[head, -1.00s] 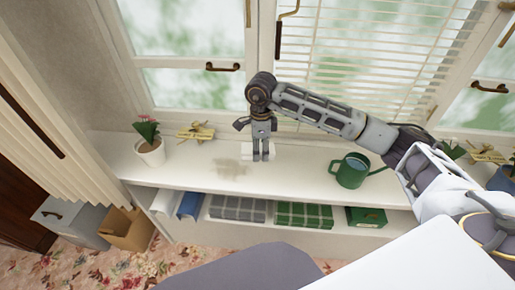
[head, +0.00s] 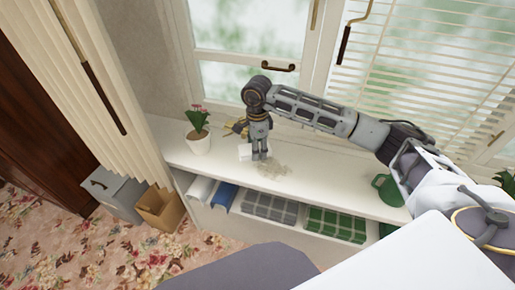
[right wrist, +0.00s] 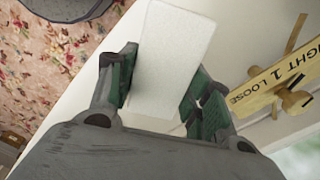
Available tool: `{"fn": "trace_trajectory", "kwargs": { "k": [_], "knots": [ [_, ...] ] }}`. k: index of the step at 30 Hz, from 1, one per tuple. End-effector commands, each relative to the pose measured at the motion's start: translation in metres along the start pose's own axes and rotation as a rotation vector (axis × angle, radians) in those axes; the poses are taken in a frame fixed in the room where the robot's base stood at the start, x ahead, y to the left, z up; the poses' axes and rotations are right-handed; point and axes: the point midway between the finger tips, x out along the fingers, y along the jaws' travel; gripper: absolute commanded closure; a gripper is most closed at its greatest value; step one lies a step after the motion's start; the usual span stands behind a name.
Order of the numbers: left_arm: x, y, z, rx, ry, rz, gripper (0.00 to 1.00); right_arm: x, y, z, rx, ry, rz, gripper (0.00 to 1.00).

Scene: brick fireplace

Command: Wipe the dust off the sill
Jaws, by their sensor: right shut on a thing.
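The white sill (head: 335,180) runs below the windows. In the right wrist view, the block (right wrist: 175,55) sits between the green-padded fingers of the gripper (right wrist: 162,88). My left gripper is not in view.
A potted plant (head: 198,143) and a wooden toy plane (right wrist: 282,80) with lettering stand left of and behind the gripper. A green watering can (head: 388,188) stands to the right. Folded cloths (head: 270,207) lie on the shelf below. A cardboard box (head: 158,208) is on the floor.

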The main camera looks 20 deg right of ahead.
Motion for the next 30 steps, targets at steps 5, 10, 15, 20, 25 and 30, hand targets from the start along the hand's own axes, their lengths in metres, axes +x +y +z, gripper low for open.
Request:
{"fn": "trace_trajectory", "kwargs": {
  "k": [5, 10, 15, 20, 25, 30],
  "knots": [
    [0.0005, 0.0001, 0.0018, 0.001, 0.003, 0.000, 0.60, 0.0003, -0.0027, 0.0017, -0.048, -0.001, -0.001, 0.70],
    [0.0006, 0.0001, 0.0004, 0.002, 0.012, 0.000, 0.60, 0.0004, -0.0045, 0.0036, -0.098, -0.001, -0.001, 0.70],
    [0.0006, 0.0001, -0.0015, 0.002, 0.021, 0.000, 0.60, 0.0004, -0.0059, 0.0053, -0.151, 0.000, -0.001, 0.70],
    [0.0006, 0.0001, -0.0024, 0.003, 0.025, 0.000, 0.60, 0.0005, -0.0065, 0.0063, -0.199, 0.000, -0.001, 0.70],
    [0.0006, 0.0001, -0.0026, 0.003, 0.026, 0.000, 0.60, 0.0006, -0.0065, 0.0063, -0.227, 0.000, 0.000, 0.70],
    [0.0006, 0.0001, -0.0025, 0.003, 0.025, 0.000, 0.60, 0.0006, -0.0064, 0.0063, -0.229, 0.000, 0.000, 0.70]
  ]
}}
